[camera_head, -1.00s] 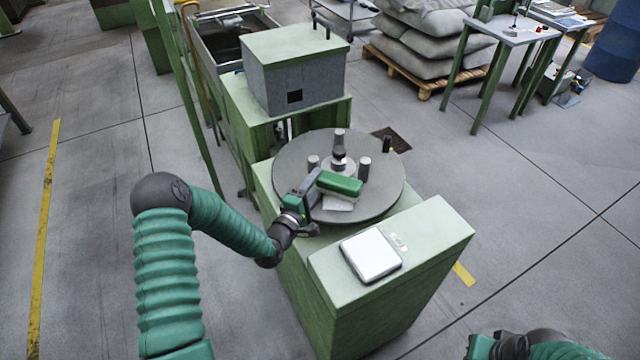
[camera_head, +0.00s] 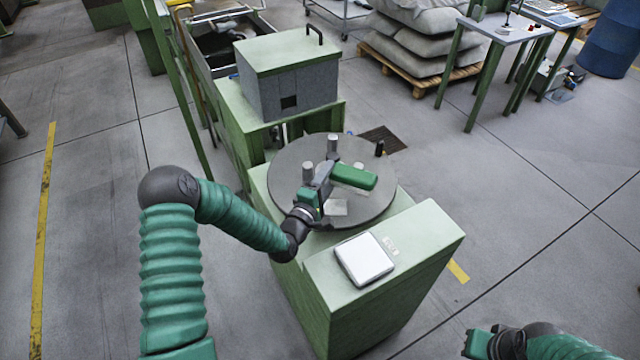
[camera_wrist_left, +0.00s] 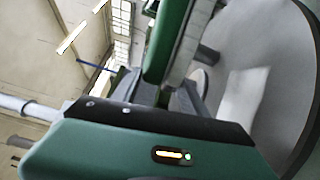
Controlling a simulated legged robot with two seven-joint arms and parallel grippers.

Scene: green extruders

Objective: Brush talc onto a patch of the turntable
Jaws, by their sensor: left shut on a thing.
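My left gripper (camera_head: 324,186) is shut on a brush with a green back (camera_head: 354,177) and holds it over the near part of the round grey turntable (camera_head: 290,165). In the left wrist view the brush (camera_wrist_left: 166,42) shows a pale bristle side, and the turntable (camera_wrist_left: 285,60) lies beside it. A pale patch (camera_head: 338,207) lies on the turntable's near side, just below the brush; it also shows in the left wrist view (camera_wrist_left: 245,100). I cannot tell whether the bristles touch the turntable. My right gripper (camera_head: 480,343) is at the bottom right edge, with its fingers unclear.
A white flat tray (camera_head: 364,259) lies on the green cabinet (camera_head: 430,235) in front. A grey box with a green lid (camera_head: 289,85) stands behind. Open floor lies to the right.

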